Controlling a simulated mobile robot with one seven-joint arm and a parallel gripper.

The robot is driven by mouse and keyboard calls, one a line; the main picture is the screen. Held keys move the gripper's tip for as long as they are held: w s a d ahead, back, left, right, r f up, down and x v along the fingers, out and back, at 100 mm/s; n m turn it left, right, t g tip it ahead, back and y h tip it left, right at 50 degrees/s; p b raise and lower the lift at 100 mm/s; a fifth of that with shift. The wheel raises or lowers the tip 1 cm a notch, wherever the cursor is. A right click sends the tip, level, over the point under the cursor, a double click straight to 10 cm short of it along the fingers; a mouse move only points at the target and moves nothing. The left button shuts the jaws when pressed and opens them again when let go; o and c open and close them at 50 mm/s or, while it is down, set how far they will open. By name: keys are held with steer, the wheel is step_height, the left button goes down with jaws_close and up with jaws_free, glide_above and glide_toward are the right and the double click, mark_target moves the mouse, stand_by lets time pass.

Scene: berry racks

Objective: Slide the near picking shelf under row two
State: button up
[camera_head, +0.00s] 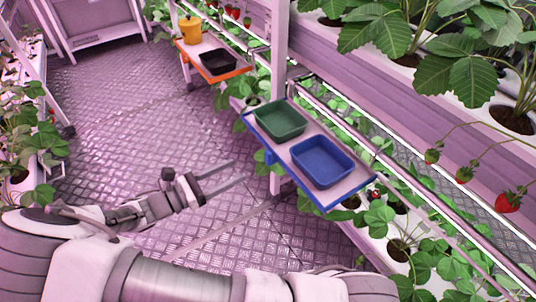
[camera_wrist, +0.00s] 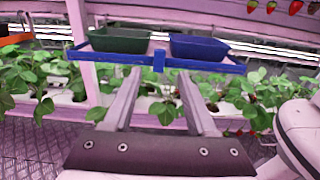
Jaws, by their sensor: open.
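The near picking shelf (camera_head: 272,152) is a pale board with a blue edge, mounted at the side of the plant rack. It carries a green tub (camera_head: 280,120) and a blue tub (camera_head: 322,162). In the wrist view the shelf's blue front edge (camera_wrist: 200,65) lies across the top, with a blue tab (camera_wrist: 159,60) at its middle. My gripper (camera_head: 240,172) is open and empty, left of the shelf and apart from it in the head view. In the wrist view its two fingers (camera_wrist: 160,74) point toward the tab. I cannot tell which row is row two.
A pale upright post (camera_head: 279,60) rises behind the near shelf. Strawberry plants (camera_head: 390,40) fill the racks. The metal floor (camera_head: 130,110) is clear.

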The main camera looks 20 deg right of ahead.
mark_target(266, 155)
steer(key=b+x, duration=0.2)
steer(key=x, duration=0.9)
steer(key=shift+w+d, duration=0.1)
steer(key=shift+d, duration=0.25)
steer(key=shift+c, duration=0.3)
steer(key=shift+f, duration=0.1)
jaws_close()
stand_by(0.4)
